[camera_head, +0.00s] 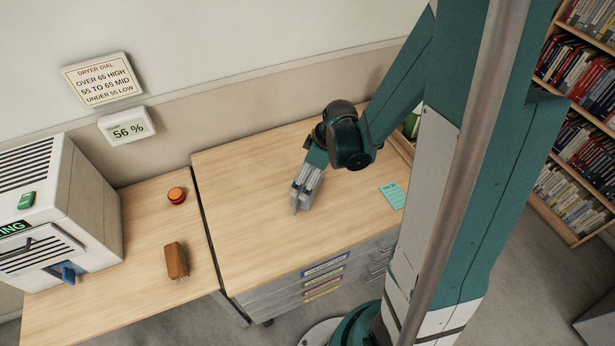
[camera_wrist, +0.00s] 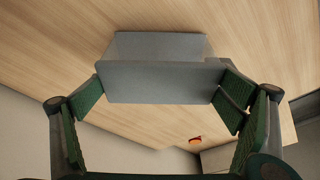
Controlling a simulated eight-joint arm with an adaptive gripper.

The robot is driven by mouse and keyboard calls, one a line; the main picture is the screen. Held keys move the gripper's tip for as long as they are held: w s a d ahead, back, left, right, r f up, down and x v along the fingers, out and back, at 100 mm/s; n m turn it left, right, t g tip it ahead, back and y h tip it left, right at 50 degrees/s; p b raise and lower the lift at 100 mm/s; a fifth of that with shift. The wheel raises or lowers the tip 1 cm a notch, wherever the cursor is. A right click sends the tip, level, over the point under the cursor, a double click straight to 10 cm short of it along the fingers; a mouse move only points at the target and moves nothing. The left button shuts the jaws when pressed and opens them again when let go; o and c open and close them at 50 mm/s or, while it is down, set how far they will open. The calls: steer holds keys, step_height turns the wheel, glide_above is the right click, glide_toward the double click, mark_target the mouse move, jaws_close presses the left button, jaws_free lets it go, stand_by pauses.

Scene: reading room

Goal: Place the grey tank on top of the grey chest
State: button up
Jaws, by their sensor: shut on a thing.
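The grey tank (camera_head: 302,198) is held in my gripper (camera_head: 311,176), over the wooden top of the grey chest (camera_head: 265,297). In the wrist view the grey tank (camera_wrist: 160,82) sits between the two green-padded fingers of my gripper (camera_wrist: 162,88), with a pad against each side. I cannot tell whether the tank's lower edge touches the chest top or is just above it. The chest has a light wood top and grey drawers with coloured labels on the front.
A teal card (camera_head: 392,195) lies on the chest top at right. A lower desk (camera_head: 140,240) at left bears a white machine (camera_head: 95,215), an orange-red button (camera_head: 177,195) and a brown brush (camera_head: 176,261). Bookshelves (camera_head: 575,140) stand at right. Most of the chest top is clear.

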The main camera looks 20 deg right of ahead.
steer(key=shift+f, duration=0.3)
steer(key=o, duration=0.7)
steer(key=shift+r, duration=0.3)
steer(key=shift+p+v, duration=0.95)
steer(key=shift+v, duration=4.85)
steer(key=shift+s+r, duration=0.1)
steer(key=shift+r, duration=0.05)
